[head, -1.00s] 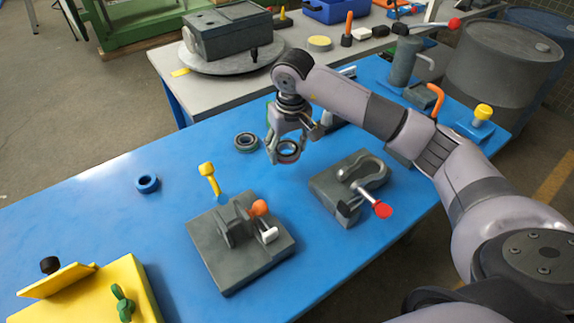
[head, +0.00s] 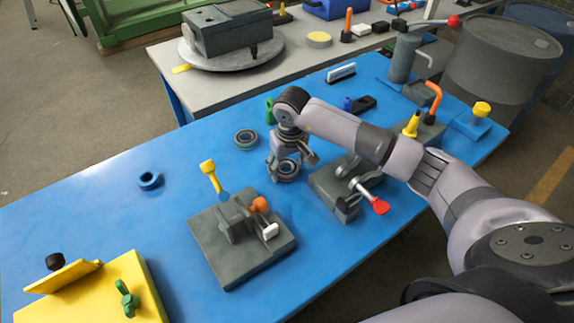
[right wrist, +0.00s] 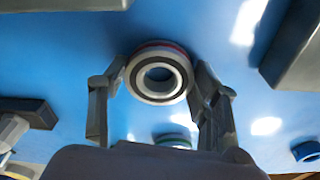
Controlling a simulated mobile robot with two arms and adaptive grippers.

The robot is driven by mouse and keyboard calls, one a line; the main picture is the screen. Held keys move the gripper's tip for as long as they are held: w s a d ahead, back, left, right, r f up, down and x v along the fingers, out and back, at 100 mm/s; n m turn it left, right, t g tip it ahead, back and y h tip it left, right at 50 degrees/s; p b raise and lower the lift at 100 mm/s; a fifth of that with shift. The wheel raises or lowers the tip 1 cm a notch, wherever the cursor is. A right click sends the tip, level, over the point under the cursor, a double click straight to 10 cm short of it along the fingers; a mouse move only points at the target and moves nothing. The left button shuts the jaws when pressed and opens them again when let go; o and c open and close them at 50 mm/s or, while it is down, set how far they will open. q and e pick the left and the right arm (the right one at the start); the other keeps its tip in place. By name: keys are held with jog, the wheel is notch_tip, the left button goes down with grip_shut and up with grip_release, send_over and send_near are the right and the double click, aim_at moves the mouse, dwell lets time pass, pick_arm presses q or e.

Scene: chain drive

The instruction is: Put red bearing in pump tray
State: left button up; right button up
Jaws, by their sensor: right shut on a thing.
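My right gripper (head: 286,174) is shut on a bearing with a red rim, the red bearing (right wrist: 158,74). In the right wrist view the bearing sits between the two fingertips, its ring face toward the camera. In the head view the red bearing (head: 288,167) is partly hidden by the fingers. It is over the blue table, left of the grey clamp fixture; its exact height is hard to tell. My left gripper is not in view. I cannot make out which thing, if any, is the pump tray.
A green-rimmed bearing (head: 246,139) and a blue bearing (head: 150,180) lie on the blue table (head: 100,215). Grey fixtures with an orange knob (head: 259,204) and a red-tipped lever (head: 380,206) stand nearby. A yellow fixture (head: 120,268) is at front left. The table's left half has free room.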

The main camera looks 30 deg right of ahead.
jog(key=o, duration=1.5)
jog(key=shift+c, duration=0.2)
